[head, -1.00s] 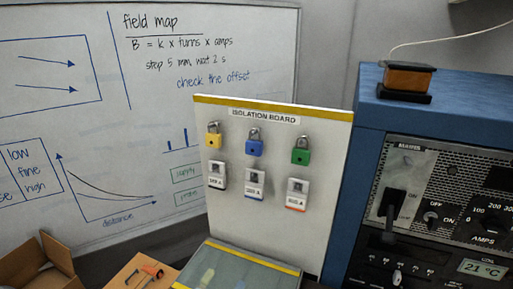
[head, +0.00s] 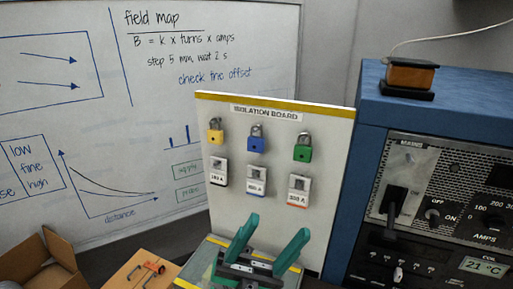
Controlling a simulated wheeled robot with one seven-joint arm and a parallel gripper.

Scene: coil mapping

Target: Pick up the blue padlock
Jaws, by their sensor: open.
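The blue padlock (head: 256,144) hangs by its shackle on the upright white isolation board (head: 228,215), between a yellow padlock (head: 216,137) on the left and a green padlock (head: 302,152) on the right. My gripper (head: 267,236) shows at the bottom centre, in front of the board's lower part. Its two green fingers are spread apart with nothing between them. The fingertips are below the blue padlock in the picture and apart from it. The blue padlock is fully visible.
Labelled tags hang under the padlocks, the middle one (head: 256,181) below the blue padlock. A blue cabinet (head: 365,150) with a control panel stands close on the right.

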